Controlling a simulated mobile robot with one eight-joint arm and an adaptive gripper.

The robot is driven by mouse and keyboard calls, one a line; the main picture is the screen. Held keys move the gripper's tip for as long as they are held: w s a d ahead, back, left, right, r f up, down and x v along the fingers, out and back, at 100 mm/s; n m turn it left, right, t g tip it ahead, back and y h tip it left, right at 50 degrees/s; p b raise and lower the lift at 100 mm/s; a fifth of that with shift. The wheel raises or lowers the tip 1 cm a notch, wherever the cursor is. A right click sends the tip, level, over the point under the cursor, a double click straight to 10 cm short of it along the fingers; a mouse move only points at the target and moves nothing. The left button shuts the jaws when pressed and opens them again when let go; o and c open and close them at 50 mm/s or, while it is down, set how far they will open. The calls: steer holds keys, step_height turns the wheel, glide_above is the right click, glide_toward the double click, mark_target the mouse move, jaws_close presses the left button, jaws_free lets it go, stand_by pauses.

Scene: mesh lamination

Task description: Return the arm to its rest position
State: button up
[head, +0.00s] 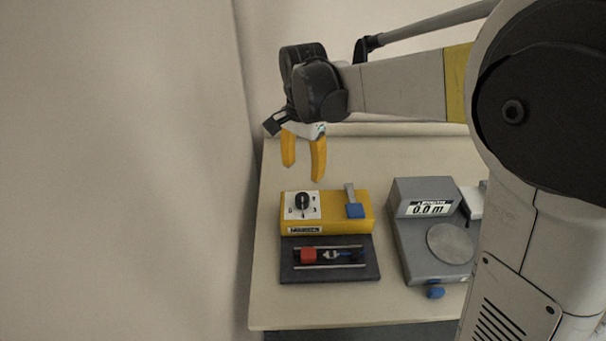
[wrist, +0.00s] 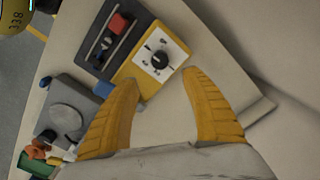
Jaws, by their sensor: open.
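My gripper (head: 304,172) has two yellow fingers and hangs above the back part of the table, behind the yellow device, in the head view. In the wrist view my gripper (wrist: 160,85) shows its two fingers spread wide apart, with nothing between them. My arm reaches in from the right of the head view, and part of it hides the right side of the table.
The yellow device (head: 293,227) with a black dial, blue lever and red slider stands on the table (head: 390,308). Right of it is a grey device (head: 411,257) with a display and round plate. The wrist view shows small coloured items (wrist: 35,153). A wall borders the left.

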stand_by(0.4)
steer(key=s+d+r+n+t, duration=0.2)
steer(key=s+d+n+t, duration=0.1)
steer(key=s+d, duration=0.4)
steer(key=s+d+r+n+t, duration=0.3)
steer(key=s+d, duration=0.5)
steer(key=s, duration=0.3)
steer(key=shift+d+r+n+t, duration=0.2)
steer(key=shift+n+t, duration=0.4)
steer(key=shift+n, duration=0.5)
